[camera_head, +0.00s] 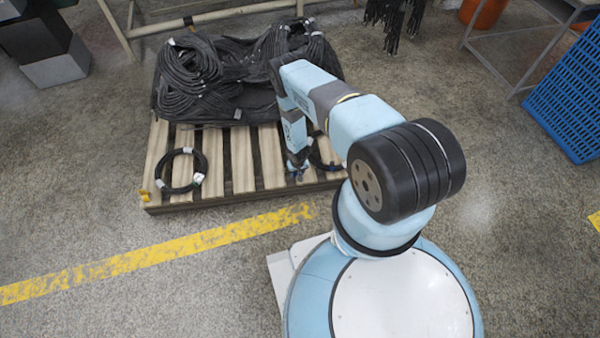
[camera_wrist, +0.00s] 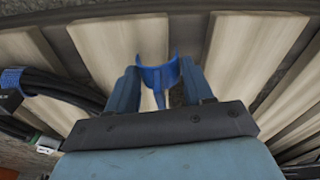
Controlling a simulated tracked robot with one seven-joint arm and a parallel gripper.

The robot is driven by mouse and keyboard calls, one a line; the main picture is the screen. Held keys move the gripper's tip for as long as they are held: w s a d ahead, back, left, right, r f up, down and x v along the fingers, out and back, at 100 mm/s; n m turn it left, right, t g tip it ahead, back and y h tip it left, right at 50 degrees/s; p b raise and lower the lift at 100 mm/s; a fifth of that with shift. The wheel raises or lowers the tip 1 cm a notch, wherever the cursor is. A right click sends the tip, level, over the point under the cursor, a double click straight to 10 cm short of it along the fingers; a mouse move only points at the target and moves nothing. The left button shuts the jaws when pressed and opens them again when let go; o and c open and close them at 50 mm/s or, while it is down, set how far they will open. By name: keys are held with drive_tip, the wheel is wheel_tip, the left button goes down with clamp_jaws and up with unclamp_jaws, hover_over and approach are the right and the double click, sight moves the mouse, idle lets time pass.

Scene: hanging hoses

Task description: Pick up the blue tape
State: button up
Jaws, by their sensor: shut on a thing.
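A blue tape (camera_wrist: 157,76), a curved ring-like piece, is between the two fingers of my gripper (camera_wrist: 160,71) in the wrist view. The fingers are shut on its sides, over the wooden slats. Part of the ring's near side is hidden by the gripper body. In the head view my gripper (camera_head: 298,168) points down at the pallet's front part, beside a black hose coil; the tape is too small there to tell apart from the fingers. I cannot tell how high it is above the slats.
The wooden pallet (camera_head: 242,160) bears a large heap of black hoses (camera_head: 205,75) at the back. A small black coil (camera_head: 183,171) lies on its left front. A hose with a blue wrap (camera_wrist: 12,78) is left of my gripper. A blue crate (camera_head: 568,100) stands at the right.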

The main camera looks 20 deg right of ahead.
drive_tip(key=s+a+r, duration=0.1)
drive_tip(key=s+r, duration=1.1)
drive_tip(key=s, duration=0.2)
drive_tip(key=shift+a, duration=0.1)
drive_tip(key=o, duration=0.5)
drive_tip(key=shift+c, duration=0.2)
drive_tip(key=c, duration=0.5)
